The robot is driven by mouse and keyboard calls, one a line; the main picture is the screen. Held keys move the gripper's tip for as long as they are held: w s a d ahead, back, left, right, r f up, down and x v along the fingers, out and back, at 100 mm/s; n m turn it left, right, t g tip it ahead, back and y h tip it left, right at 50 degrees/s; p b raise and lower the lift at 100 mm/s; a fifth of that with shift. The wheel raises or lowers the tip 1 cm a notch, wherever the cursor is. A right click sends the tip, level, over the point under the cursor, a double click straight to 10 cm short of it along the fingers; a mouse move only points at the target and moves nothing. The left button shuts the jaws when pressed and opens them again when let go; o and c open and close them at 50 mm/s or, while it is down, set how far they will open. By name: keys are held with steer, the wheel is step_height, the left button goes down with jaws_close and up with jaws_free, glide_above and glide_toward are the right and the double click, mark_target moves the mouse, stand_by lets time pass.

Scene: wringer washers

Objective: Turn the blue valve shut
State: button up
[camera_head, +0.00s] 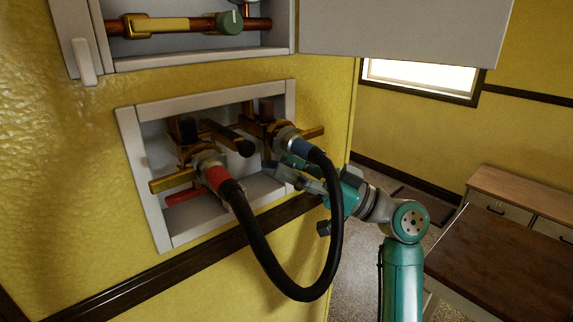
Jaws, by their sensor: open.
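The blue valve is the brass fitting (268,128) at the right of a recessed wall box. A blue collar (299,145) joins it to a black hose (331,190). A short brass bar (314,132) sticks out to its right. I cannot make out a blue handle; the hose and my gripper cover the area below the fitting. My gripper (277,170) is open, just below and in front of the blue collar, pointing left into the box. Whether it touches the valve I cannot tell.
The red-collared valve (205,168) is left in the box, with a red lever (187,196) below. The black hose loops down in front of the wall, close to my arm. An open cabinet (190,60) is above. A brown-topped counter (505,260) stands at right.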

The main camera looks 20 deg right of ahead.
steer(key=shift+w+a+r, duration=0.25)
steer(key=shift+w+a, duration=0.05)
steer(key=shift+a, duration=0.15)
jaws_close()
steer(key=shift+g+y, duration=0.3)
steer(key=n+g, duration=0.1)
steer(key=n+g+y, duration=0.1)
steer(key=g, duration=0.1)
steer(key=w+n+g+y, duration=0.1)
steer(key=g, duration=0.1)
steer(key=shift+d, duration=0.25)
steer(key=shift+w+n+g+y, duration=0.2)
steer(key=shift+n+g, duration=0.5)
steer(key=shift+g, duration=0.6)
steer(key=shift+w+n+g+y, duration=0.2)
steer(key=shift+n+g, duration=0.5)
steer(key=shift+g, duration=0.6)
steer(key=shift+w+n+g+y, duration=0.1)
steer(key=shift+n+g+y, duration=0.2)
steer(key=shift+n+g, duration=0.7)
steer(key=shift+g, duration=0.7)
